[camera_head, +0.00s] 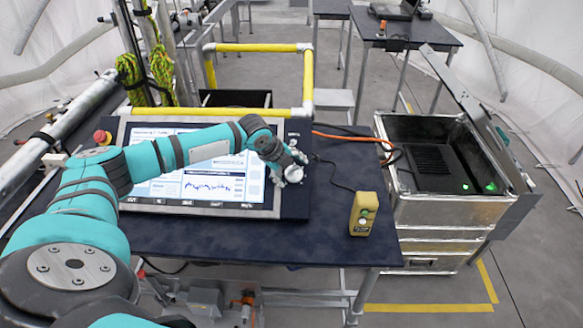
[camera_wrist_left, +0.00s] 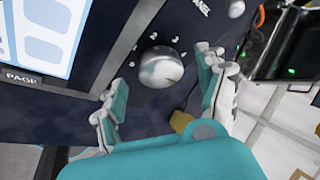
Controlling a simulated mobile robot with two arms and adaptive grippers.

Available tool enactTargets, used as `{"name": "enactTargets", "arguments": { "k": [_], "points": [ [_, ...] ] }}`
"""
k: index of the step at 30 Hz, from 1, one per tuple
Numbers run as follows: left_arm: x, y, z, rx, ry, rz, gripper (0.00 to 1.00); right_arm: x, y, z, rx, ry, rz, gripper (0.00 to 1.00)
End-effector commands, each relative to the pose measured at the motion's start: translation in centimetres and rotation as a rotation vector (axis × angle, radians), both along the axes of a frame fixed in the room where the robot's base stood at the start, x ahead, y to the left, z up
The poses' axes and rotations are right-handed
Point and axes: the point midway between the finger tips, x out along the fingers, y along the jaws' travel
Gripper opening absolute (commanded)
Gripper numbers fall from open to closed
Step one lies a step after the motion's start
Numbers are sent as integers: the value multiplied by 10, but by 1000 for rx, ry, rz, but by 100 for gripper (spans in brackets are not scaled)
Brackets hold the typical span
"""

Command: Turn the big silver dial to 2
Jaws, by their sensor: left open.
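The big silver dial (camera_wrist_left: 160,67) is a round shiny knob on a dark panel in the left wrist view. Small white digits run around its rim, and I cannot make out which one it points to. In the head view the dial (camera_head: 294,174) shows at the right side of the console, partly behind my gripper. My left gripper (camera_wrist_left: 163,75) is open, with one finger on each side of the dial and visible gaps between. I cannot tell whether either finger touches it. It also shows at the console in the head view (camera_head: 286,164). My right gripper is not in view.
A smaller silver knob (camera_wrist_left: 236,8) sits above the dial. The console screen (camera_head: 215,190) is left of it. A yellow button box (camera_head: 363,214) with a cable stands on the blue table (camera_head: 330,240). An open metal case (camera_head: 440,205) is at right. A yellow rail (camera_head: 258,47) stands behind.

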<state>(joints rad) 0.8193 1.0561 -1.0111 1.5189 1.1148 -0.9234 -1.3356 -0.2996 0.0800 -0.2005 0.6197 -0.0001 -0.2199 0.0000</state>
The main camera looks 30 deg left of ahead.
Motion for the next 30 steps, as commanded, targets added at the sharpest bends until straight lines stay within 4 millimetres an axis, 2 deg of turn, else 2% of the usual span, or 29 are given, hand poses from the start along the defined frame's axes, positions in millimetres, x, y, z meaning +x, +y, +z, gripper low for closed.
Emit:
{"name": "enactTargets", "arguments": {
  "k": [6,14,17,27,30],
  "points": [
    [8,-1,-14,2,1,0,74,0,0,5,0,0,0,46],
    [9,-1,-16,1,0,0,74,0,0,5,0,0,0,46],
    [9,-2,-16,1,0,0,64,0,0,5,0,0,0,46],
    [8,-1,-16,1,1,0,19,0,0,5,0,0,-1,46],
    [8,-1,-16,0,0,1,18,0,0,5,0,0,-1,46]
  ]
}}
